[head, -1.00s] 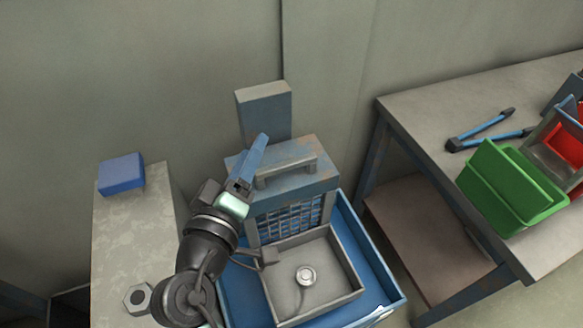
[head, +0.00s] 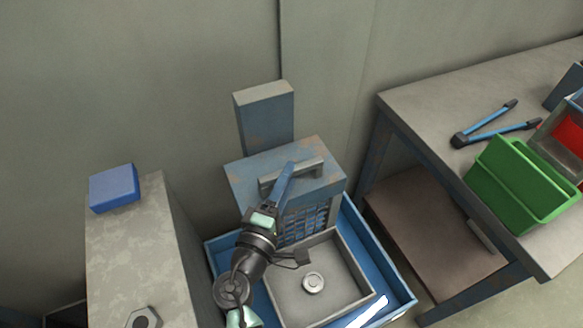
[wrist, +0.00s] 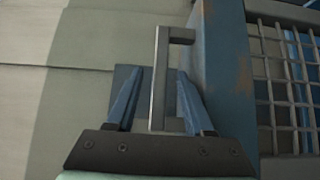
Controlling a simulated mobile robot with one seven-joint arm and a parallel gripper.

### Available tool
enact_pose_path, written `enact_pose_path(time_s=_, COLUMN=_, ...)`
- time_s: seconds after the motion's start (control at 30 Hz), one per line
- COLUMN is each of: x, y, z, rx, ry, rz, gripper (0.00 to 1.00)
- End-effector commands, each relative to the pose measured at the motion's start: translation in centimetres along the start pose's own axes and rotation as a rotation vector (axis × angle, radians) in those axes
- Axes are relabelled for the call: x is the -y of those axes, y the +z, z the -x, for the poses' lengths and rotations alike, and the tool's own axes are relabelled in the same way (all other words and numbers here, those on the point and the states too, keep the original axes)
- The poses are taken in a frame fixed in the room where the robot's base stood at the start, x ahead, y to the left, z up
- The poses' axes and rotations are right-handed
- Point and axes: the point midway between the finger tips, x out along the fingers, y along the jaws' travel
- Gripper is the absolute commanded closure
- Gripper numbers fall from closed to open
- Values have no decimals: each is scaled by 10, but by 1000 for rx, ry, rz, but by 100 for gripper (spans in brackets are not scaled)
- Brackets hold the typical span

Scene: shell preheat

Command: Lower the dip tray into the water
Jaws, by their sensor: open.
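A worn blue-grey block (head: 240,177) carries a grey bar handle (head: 314,164) on top and a wire grid (head: 303,226) on its front. I cannot tell which part is the dip tray. My gripper (head: 287,180) is at the handle, partly hiding it. In the wrist view the handle (wrist: 158,85) lies between the two blue fingers of my open gripper (wrist: 160,72), with a gap on each side. A grey square basin (head: 345,291) with a round fitting (head: 313,283) stands in front of the grid. No water surface can be made out.
A larger blue tray (head: 402,299) surrounds the basin. A grey upright box (head: 263,118) stands behind the block. At left a pale counter (head: 135,245) holds a blue box (head: 114,188). At right a workbench (head: 420,110) holds a green bin (head: 515,185) and a long-handled blue tool (head: 500,112).

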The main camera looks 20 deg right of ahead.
Motion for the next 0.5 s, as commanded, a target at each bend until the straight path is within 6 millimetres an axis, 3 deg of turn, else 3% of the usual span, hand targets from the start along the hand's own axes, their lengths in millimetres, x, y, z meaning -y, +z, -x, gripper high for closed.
enact_pose_path(time_s=0.2, x=0, y=0, z=-24, rx=1, ry=0, rz=-1, gripper=48)
enact_pose_path(time_s=0.5, x=0, y=0, z=-28, rx=0, ry=0, rz=-1, gripper=48)
